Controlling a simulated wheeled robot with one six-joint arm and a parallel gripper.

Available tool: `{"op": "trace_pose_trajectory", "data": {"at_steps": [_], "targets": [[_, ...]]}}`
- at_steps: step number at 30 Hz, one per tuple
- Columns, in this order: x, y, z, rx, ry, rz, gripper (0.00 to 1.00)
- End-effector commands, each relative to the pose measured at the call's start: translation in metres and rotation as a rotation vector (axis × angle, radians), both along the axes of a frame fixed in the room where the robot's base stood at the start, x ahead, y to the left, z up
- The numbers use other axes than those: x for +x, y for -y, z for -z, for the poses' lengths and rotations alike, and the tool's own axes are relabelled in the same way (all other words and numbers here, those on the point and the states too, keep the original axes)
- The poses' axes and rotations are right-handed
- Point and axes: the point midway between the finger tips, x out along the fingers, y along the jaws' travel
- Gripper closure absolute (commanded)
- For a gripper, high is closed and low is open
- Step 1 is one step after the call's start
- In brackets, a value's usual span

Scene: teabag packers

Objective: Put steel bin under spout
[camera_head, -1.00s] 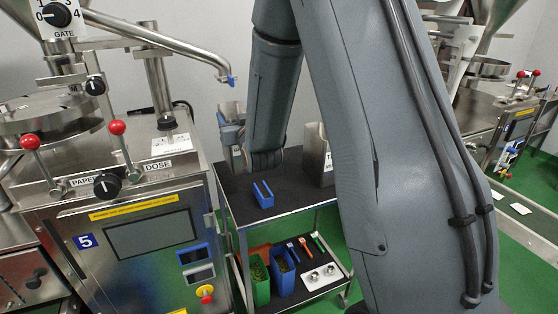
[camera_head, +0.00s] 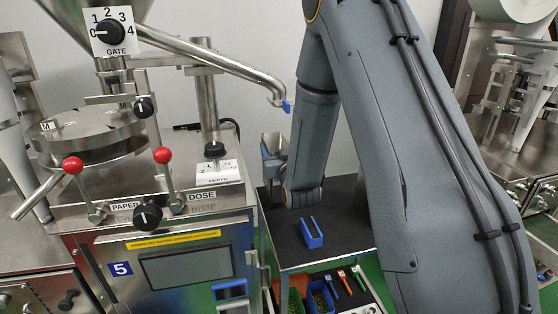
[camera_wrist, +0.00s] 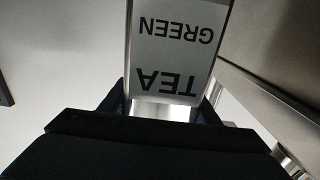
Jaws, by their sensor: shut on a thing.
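The steel bin (camera_head: 271,142) is held upright by my gripper (camera_head: 273,163) above the back left of the black-topped cart (camera_head: 345,205). In the wrist view the bin (camera_wrist: 172,48) fills the space between the fingers, its white label reading GREEN TEA upside down. My gripper (camera_wrist: 165,108) is shut on it. The steel spout (camera_head: 240,68) reaches right from the machine and ends in a blue tip (camera_head: 287,106). In the head view the tip appears above and slightly right of the bin. Their depth apart is hard to judge.
The machine numbered 5, with its screen (camera_head: 186,262) and red-knobbed levers (camera_head: 163,156), stands left of the cart. A blue holder (camera_head: 312,234) lies on the cart top. Tubs and tools (camera_head: 345,282) sit on the lower shelf. My arm hides the cart's right side.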

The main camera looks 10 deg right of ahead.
Motion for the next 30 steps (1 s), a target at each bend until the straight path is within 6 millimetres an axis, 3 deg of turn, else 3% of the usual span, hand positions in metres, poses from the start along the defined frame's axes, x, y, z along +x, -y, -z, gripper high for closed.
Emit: {"op": "trace_pose_trajectory", "data": {"at_steps": [12, 26, 27, 30], "targets": [[0.000, 0.001, 0.039, 0.000, 0.000, 0.001, 0.91], [0.000, 0.001, 0.046, 0.000, 0.002, 0.001, 0.91], [0.000, 0.001, 0.045, 0.000, 0.000, 0.001, 0.37], [0.000, 0.001, 0.045, 0.000, 0.000, 0.001, 0.25]]}}
